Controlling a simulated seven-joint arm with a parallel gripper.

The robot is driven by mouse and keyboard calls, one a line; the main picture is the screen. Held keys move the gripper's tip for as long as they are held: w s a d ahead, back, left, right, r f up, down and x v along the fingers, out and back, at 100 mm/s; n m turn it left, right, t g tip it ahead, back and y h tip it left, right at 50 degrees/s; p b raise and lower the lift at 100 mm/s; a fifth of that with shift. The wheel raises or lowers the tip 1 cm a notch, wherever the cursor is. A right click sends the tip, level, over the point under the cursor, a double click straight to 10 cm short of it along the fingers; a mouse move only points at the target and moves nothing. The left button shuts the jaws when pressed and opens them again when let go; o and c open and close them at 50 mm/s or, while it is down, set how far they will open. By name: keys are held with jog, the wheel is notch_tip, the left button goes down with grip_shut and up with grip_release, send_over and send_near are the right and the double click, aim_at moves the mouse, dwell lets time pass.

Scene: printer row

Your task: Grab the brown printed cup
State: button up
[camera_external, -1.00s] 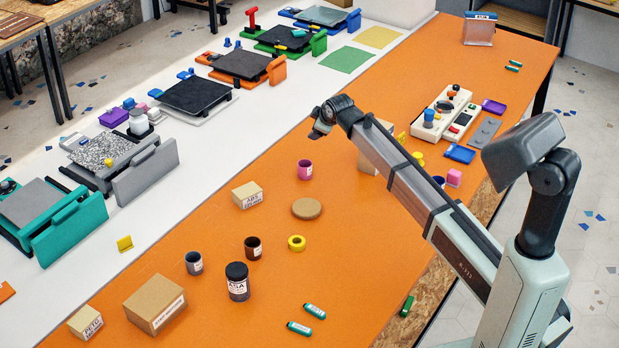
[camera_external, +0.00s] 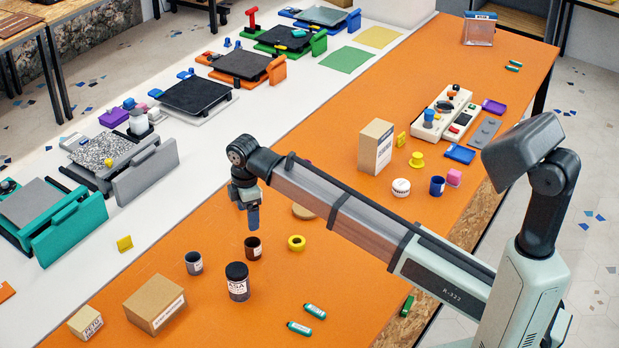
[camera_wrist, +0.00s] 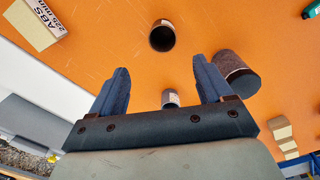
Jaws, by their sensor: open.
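The brown printed cup (camera_external: 253,249) stands upright on the orange table, between a grey cup (camera_external: 194,263) and a yellow ring (camera_external: 297,243). My gripper (camera_external: 253,218) points down just above the brown cup, apart from it. In the wrist view my gripper (camera_wrist: 162,85) is open, with its blue fingers spread and nothing held. There the brown cup (camera_wrist: 162,38) shows its dark open mouth beyond the fingertips, roughly centred between them. The grey cup (camera_wrist: 170,99) is partly hidden behind the gripper's palm.
A dark labelled jar (camera_external: 237,282) stands close in front of the brown cup; it also shows in the wrist view (camera_wrist: 237,74). A cardboard box (camera_external: 154,303) is at front left. A small ABS box (camera_wrist: 36,23) lies at the wrist view's upper left. Green vials (camera_external: 307,318) lie at front.

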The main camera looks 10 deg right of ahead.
aim_at(253, 249)
notch_tip(253, 249, down, 8)
jog(key=shift+w+f, duration=0.1)
jog(key=shift+s+f, duration=0.2)
jog(key=shift+f, duration=2.45)
jog(key=shift+c, duration=0.3)
jog(key=c, duration=1)
jog(key=shift+o, duration=0.2)
jog(key=shift+r, duration=0.15)
